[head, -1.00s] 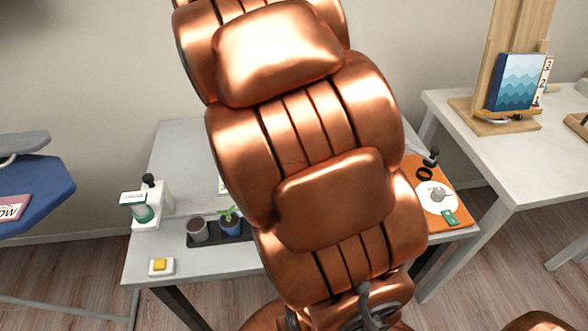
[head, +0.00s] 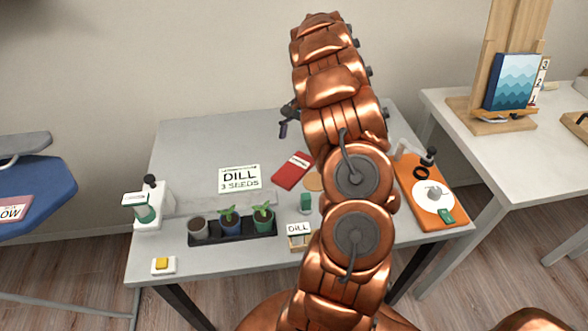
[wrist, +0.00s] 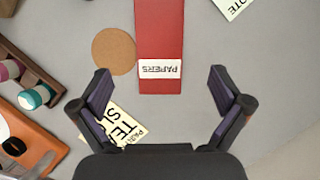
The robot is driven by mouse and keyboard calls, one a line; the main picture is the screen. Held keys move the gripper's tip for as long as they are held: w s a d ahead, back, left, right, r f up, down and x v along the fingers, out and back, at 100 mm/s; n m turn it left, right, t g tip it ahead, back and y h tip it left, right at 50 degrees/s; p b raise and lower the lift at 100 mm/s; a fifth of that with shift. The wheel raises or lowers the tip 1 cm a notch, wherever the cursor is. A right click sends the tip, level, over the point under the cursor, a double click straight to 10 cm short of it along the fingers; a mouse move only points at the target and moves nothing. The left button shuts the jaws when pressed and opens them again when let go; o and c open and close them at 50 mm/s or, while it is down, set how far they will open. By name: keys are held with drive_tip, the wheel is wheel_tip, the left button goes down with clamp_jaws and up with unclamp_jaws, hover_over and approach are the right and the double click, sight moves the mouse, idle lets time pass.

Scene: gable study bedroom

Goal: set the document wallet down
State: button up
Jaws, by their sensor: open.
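The document wallet is a red flat case (head: 292,171) with a white label, lying on the grey table in the head view. In the wrist view the red wallet (wrist: 160,30) lies flat with its "PAPERS" label near the jaws, and its far end is cut off by the frame. My gripper (wrist: 160,73) is open and empty, its two dark fingers spread wide on either side of the wallet's labelled end, apart from it. In the head view my gripper (head: 289,121) shows partly, beyond the wallet near the table's back.
A "DILL 3 SEEDS" card (head: 240,178) lies left of the wallet. A round cork mat (wrist: 114,51) lies beside it. A black tray (head: 233,236) of pots stands in front. An orange board (head: 450,209) is at the right. The table's back left is clear.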

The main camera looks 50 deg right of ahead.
sight(294, 168)
drive_tip(key=shift+d+f, duration=0.25)
drive_tip(key=shift+d, duration=0.1)
drive_tip(key=shift+f, duration=0.45)
drive_tip(key=shift+p+x, duration=1.35)
drive_tip(key=shift+x, duration=2.25)
drive_tip(key=shift+d, duration=0.1)
drive_tip(key=c, duration=1.4)
drive_tip(key=shift+r, duration=0.1)
wheel_tip(294, 168, up, 10)
drive_tip(key=b, duration=0.2)
drive_tip(key=shift+b, duration=0.3)
